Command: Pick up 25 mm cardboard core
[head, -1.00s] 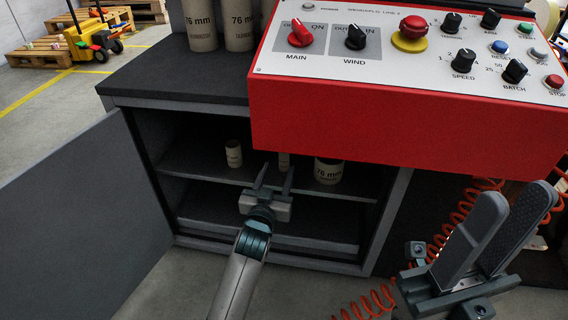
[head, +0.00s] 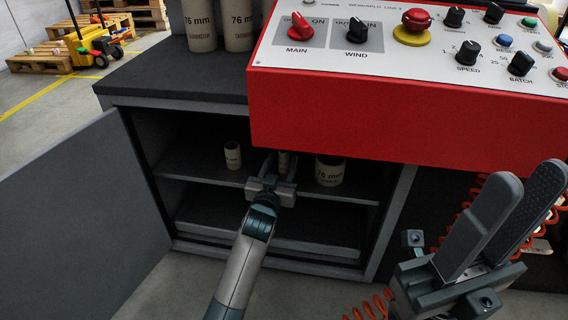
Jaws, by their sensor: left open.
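The slim one looks the narrowest; no 25 mm label is readable. My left gripper (head: 279,164) is open at the shelf's front, its fingers either side of the slim core in the picture. I cannot tell whether they touch it; its lower part is hidden by the gripper. My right gripper (head: 526,182) is open and empty at the lower right, away from the shelf.
The red control box (head: 400,130) overhangs the cabinet opening above the cores. The cabinet door (head: 80,210) stands open at left. Large 76 mm cores (head: 200,25) stand on the cabinet top. Orange coiled hoses (head: 470,195) hang near my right gripper.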

